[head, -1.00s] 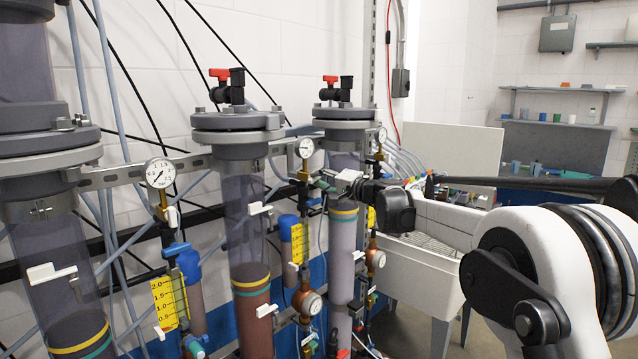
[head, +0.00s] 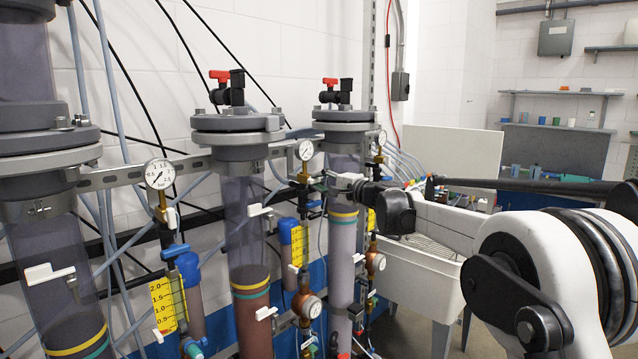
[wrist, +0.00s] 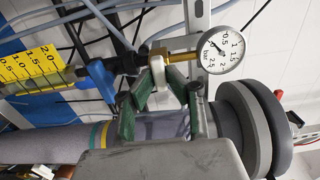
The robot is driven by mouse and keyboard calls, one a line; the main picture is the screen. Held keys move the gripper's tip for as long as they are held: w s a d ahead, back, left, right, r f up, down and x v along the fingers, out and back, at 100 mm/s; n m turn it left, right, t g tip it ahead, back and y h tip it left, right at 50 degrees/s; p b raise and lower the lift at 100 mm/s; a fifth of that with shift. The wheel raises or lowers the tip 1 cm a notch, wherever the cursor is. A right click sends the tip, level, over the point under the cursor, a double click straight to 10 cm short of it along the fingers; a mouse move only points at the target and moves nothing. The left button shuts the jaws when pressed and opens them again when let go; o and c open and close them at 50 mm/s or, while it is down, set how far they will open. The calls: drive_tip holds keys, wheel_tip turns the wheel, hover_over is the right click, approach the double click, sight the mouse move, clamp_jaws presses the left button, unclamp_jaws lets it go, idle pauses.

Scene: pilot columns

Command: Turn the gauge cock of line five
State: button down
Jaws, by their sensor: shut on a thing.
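My gripper (wrist: 160,82), with green-padded fingers, is shut on the gauge cock (wrist: 158,66), a small pale piece beside a brass fitting under a round pressure gauge (wrist: 220,51) in the wrist view. The fingers hide most of the cock. In the head view my gripper (head: 334,180) reaches in from the right, in front of the third column, just below and right of the middle gauge (head: 304,149). The fingertips are too small there to show the grip. I see no line number.
Clear columns with grey flanges stand in a row; one (head: 245,210) is left of my gripper. A blue valve (wrist: 102,78) and yellow scale (wrist: 30,68) lie beside the cock. A white sink (head: 425,275) stands right, under my arm.

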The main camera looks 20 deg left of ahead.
drive_tip(key=c, duration=1.7)
unclamp_jaws()
drive_tip(key=shift+c, duration=0.2)
drive_tip(key=shift+d, duration=0.15)
drive_tip(key=v, duration=1.1)
drive_tip(key=shift+s+d, duration=0.25)
drive_tip(key=shift+d, duration=0.1)
drive_tip(key=s+d+f+n+h, duration=0.3)
drive_tip(key=s+d+h, duration=0.4)
drive_tip(key=s+d, duration=1.2)
drive_tip(key=s+d+f+h, duration=0.3)
drive_tip(key=s+d+f, duration=0.2)
drive_tip(key=s+d, duration=0.2)
drive_tip(key=s+d+f+n+h, duration=0.1)
drive_tip(key=s+d+f+h, duration=0.2)
drive_tip(key=s+d+f, duration=0.2)
drive_tip(key=s+d+f+h, duration=0.3)
drive_tip(key=s+d+f, duration=0.3)
drive_tip(key=s+d, duration=0.5)
drive_tip(key=s, duration=0.4)
drive_tip(key=shift+n+h, duration=0.3)
drive_tip(key=shift+n, duration=0.1)
